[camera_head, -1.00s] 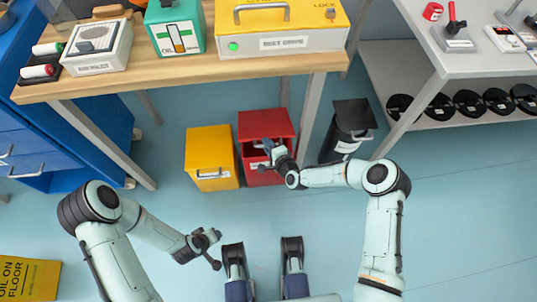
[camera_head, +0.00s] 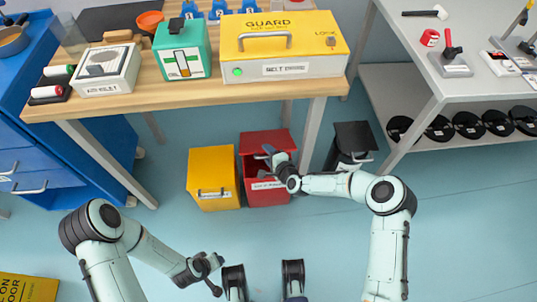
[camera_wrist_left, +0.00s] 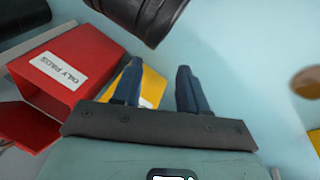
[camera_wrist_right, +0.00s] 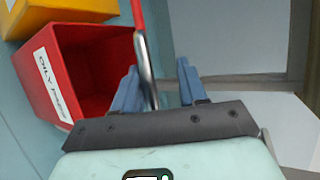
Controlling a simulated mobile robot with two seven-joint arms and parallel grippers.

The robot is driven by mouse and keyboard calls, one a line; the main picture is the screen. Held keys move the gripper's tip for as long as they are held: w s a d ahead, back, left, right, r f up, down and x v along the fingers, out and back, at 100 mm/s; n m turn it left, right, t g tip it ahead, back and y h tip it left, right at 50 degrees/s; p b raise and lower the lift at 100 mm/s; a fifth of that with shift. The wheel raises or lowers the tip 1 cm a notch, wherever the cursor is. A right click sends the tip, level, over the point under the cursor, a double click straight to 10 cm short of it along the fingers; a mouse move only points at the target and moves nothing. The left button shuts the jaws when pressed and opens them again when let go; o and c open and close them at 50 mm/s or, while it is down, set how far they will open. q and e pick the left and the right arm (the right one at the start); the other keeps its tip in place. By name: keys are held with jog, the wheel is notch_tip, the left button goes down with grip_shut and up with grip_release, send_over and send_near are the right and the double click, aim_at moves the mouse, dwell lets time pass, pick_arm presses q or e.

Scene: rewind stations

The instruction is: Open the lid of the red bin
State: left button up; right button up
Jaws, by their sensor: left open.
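The red bin (camera_head: 266,191) stands on the floor below the front edge of the wooden table, to the right of the yellow bin. Its lid (camera_head: 264,140) is raised, and the hollow inside shows. The right wrist view shows the bin (camera_wrist_right: 42,75) open, with the lid (camera_wrist_right: 138,15) seen nearly edge-on and its metal handle (camera_wrist_right: 147,72) between the fingers. My right gripper (camera_wrist_right: 158,88) is open at the handle; contact is unclear. My left gripper (camera_head: 214,270) is open and empty, low at the front left. The red bin (camera_wrist_left: 70,62) also shows in the left wrist view.
The yellow bin (camera_head: 213,179) stands close on the left, and a black bin (camera_head: 350,147) on the right. The wooden table (camera_head: 130,106) overhangs behind, its metal legs flanking the bins. The floor in front is mostly clear.

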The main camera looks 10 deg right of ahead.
pick_arm(q)
jog(key=s+d+r+g+p, duration=0.1)
jog(key=s+d+r+p, duration=0.1)
jog(key=s+r+p, duration=0.1)
jog(key=shift+s+d+r+g+h, duration=0.3)
jog(key=shift+s+r+h, duration=0.15)
jog(key=shift+s, duration=0.65)
pick_arm(e)
jog(key=v, duration=1.3)
jog(key=shift+s, duration=0.15)
jog(key=shift+r, duration=0.1)
